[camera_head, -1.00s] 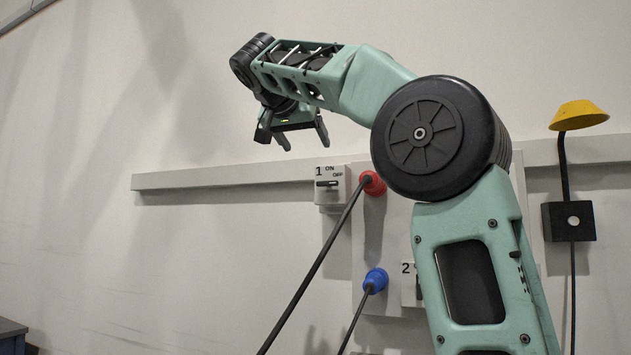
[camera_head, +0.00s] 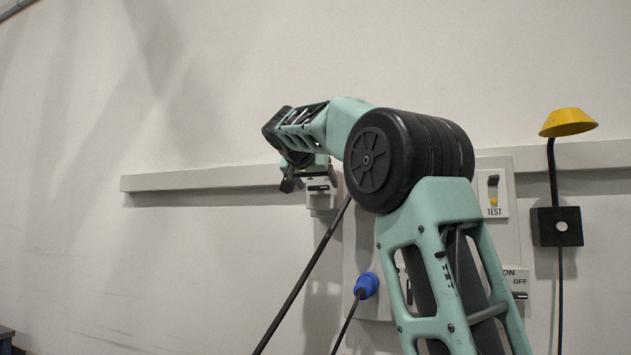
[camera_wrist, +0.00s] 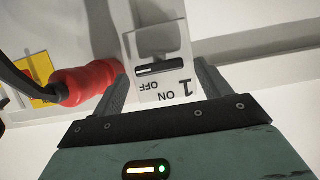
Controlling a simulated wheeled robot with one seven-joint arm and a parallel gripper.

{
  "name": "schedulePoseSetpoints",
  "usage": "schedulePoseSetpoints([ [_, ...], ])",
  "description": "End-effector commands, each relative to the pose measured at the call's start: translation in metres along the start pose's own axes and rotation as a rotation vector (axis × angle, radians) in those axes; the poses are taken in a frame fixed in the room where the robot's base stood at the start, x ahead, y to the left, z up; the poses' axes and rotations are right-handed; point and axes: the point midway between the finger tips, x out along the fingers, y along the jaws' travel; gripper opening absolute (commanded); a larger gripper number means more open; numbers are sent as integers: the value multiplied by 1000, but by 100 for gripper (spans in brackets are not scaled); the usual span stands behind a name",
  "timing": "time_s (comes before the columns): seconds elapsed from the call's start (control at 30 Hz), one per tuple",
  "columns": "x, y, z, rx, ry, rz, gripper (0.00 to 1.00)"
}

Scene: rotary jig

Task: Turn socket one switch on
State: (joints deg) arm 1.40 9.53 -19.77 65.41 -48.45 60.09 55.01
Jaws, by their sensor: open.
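The socket one switch is a white plate (camera_head: 321,205) with a dark lever (camera_head: 318,187). In the head view my gripper partly covers it. In the wrist view the plate (camera_wrist: 147,45) appears upside down, marked 1, ON and OFF. Its lever (camera_wrist: 160,68) lies crosswise, with its white-marked end on the OFF side. My gripper (camera_head: 308,182) is open in front of the switch. In the wrist view the fingers of my gripper (camera_wrist: 161,72) stand on either side of the plate and lever. I cannot tell whether they touch it.
A red plug (camera_wrist: 85,85) with a dark cable is close beside one finger. A blue plug (camera_head: 367,284) is lower on the panel. A TEST switch (camera_head: 493,190), another ON/OFF switch (camera_head: 518,283) and a yellow lamp (camera_head: 569,122) are at right. A rail (camera_head: 200,180) runs along the wall.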

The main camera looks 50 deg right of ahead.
Motion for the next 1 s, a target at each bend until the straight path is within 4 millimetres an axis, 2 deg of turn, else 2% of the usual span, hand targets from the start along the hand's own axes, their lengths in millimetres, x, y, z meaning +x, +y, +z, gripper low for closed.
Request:
schedulePoseSetpoints([
  [0.2, 0, 0, 0, 0, 0, 0, 76],
  [0.37, 0, 0, 0, 0, 0, 0, 32],
  [0.73, 0, -1, 0, -36, 0, 14, 32],
  [1.0, 0, -4, 0, -187, -1, 77, 32],
])
